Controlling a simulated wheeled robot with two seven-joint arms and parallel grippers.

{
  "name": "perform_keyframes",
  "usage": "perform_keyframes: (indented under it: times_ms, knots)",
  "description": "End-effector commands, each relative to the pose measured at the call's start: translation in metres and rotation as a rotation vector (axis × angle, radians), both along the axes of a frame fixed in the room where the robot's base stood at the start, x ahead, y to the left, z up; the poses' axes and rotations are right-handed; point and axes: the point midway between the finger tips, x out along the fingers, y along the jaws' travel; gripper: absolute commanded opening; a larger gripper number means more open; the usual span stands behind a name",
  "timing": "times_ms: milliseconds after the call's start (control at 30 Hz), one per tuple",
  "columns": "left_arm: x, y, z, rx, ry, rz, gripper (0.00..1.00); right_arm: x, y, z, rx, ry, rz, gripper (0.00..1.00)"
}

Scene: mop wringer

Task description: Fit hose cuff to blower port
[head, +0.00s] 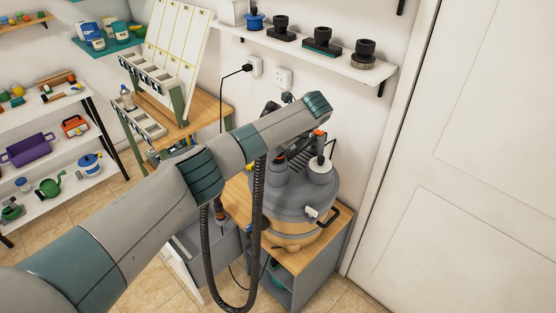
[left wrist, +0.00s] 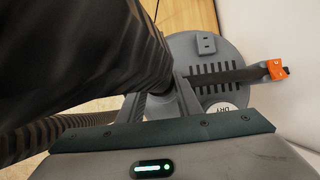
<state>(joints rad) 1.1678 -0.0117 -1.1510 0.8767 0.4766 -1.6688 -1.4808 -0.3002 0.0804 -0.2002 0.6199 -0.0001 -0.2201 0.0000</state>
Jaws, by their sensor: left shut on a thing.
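A black ribbed hose (head: 257,225) hangs in a long loop in front of the grey wet/dry vacuum (head: 290,208). Its upper end passes behind my left arm in the head view. In the left wrist view the black hose end (left wrist: 80,55) fills the left side, close to the camera. My left gripper (left wrist: 160,100) is shut on it, over the vacuum lid (left wrist: 197,45). The lid carries a grey upright cylinder (head: 278,170) and a white cap (head: 320,169). I cannot tell the blower port for sure. My right gripper is not in view.
The vacuum stands on a wood-topped cabinet (head: 318,252) close to the wall and a white door (head: 475,150). A wall shelf (head: 310,58) holds several attachments. A wooden stand (head: 205,112) is behind.

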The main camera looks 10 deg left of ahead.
Motion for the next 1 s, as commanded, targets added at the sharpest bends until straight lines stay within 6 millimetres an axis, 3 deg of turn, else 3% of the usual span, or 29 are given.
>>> perform_keyframes:
  times_ms: [100, 133, 200, 667, 1000]
  knots:
    - [0.000, 0.000, -0.001, -0.001, 0.001, 0.000, 0.10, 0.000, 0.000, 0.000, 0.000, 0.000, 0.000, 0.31]
    - [0.000, 0.000, -0.001, -0.001, 0.001, 0.000, 0.36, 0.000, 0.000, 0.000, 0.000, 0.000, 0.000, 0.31]
    - [0.000, 0.000, -0.001, -0.001, 0.001, 0.000, 0.53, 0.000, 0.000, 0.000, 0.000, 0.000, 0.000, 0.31]
    - [-0.001, -0.002, 0.003, -0.001, 0.000, 0.000, 0.53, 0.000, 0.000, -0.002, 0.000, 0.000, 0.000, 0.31]
    - [-0.014, -0.020, 0.037, -0.002, -0.003, -0.002, 0.53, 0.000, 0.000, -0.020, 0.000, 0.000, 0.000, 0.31]
